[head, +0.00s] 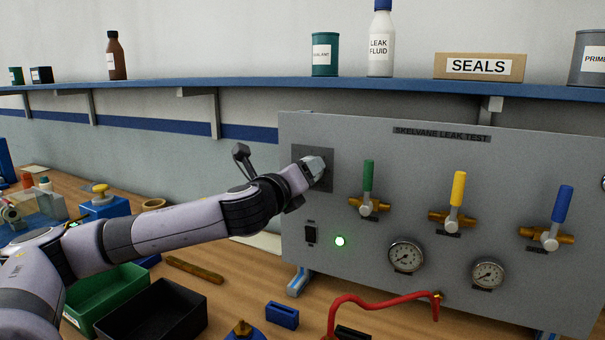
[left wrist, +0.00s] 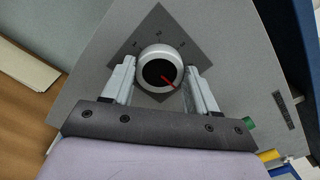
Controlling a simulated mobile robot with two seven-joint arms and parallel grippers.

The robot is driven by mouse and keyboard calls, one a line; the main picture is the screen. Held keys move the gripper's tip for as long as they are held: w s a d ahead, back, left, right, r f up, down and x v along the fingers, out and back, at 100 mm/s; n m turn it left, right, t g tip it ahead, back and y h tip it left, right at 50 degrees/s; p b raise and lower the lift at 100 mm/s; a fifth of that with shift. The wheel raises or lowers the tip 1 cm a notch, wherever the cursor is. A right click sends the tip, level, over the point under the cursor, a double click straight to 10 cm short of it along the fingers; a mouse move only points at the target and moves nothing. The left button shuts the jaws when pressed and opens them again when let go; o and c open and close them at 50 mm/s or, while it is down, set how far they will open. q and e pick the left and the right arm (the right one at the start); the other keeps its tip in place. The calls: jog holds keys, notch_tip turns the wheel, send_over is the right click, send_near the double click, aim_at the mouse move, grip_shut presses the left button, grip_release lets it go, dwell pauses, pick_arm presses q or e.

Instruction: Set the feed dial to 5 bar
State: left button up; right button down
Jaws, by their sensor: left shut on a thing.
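The feed dial (left wrist: 160,66) is a round white knob with a black centre and a red pointer line, on a dark square plate (left wrist: 161,25) with small marks, in the left wrist view. The red line points to the lower right in that view. My left gripper (left wrist: 160,80) is shut on the dial, one finger on each side of it. In the head view my left gripper (head: 313,168) reaches the dark plate (head: 326,157) at the panel's upper left and hides the dial. The numbers on the plate are too small to read. My right gripper is not in view.
The grey panel (head: 365,135) carries green (head: 368,176), yellow (head: 458,188) and blue (head: 562,204) valve levers, all upright. Below are two gauges (head: 406,256) (head: 488,274), a lit green lamp (head: 340,241) and a black switch (head: 311,232). A red hose (head: 375,301) and bins (head: 152,312) are on the bench.

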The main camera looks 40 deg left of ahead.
pick_arm(q)
jog(key=o, duration=1.1)
jog(key=shift+c, duration=0.2)
jog(key=shift+s, duration=0.1)
jog(key=b+v, duration=0.3)
jog(key=v, duration=0.4)
